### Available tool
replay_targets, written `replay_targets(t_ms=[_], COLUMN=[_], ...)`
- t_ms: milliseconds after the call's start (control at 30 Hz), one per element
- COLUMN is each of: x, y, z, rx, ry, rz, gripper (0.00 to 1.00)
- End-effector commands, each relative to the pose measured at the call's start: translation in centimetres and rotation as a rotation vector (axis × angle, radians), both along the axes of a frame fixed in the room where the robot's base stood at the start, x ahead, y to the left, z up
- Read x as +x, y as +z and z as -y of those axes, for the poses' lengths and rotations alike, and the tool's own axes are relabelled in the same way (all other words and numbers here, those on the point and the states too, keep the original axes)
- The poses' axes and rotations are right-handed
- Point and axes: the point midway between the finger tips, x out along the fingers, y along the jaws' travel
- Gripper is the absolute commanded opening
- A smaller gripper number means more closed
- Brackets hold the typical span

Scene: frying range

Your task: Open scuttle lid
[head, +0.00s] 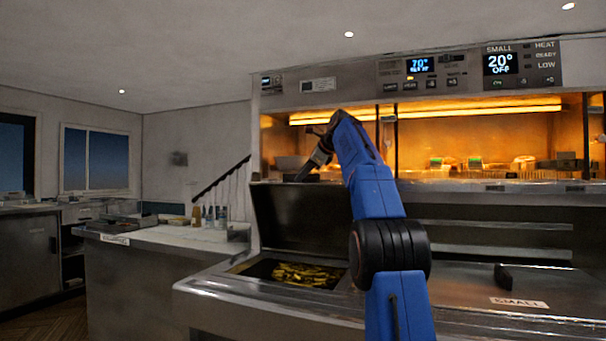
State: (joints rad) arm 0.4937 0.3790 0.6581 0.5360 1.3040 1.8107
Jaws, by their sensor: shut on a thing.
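The scuttle lid (290,218) is a dark panel standing raised at the back of the left opening in the range top. Below it the open scuttle (352,277) shows yellow-brown chips (303,273) inside. My gripper (308,172) is at the top edge of the raised lid, shut on what appears to be its dark handle; the fingertips are small and dark, so the exact grip is hard to see. My blue arm reaches up from the front and hides the lid's right part.
A second, closed lid marked SMALL (460,285) with an upright black handle (503,277) lies to the right. The lit heated cabinet (470,135) is behind, above a steel ledge. A counter (165,235) with bottles stands at left.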

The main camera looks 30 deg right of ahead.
Motion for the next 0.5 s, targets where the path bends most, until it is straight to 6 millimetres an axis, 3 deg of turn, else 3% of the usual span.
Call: replay_targets(t_ms=[33,167,367,500], x=[0.5,0.5,-0.2,-1.9], y=[-1.6,-1.6,-1.1,0.2], z=[0.9,0.9,1.1,1.3], rx=[0.001,0.001,0.002,0.001], ry=[-0.007,-0.007,-0.008,-0.009], rz=[-0.025,-0.025,-0.025,-0.023], gripper=[0.32,0.34,0.34,0.34])
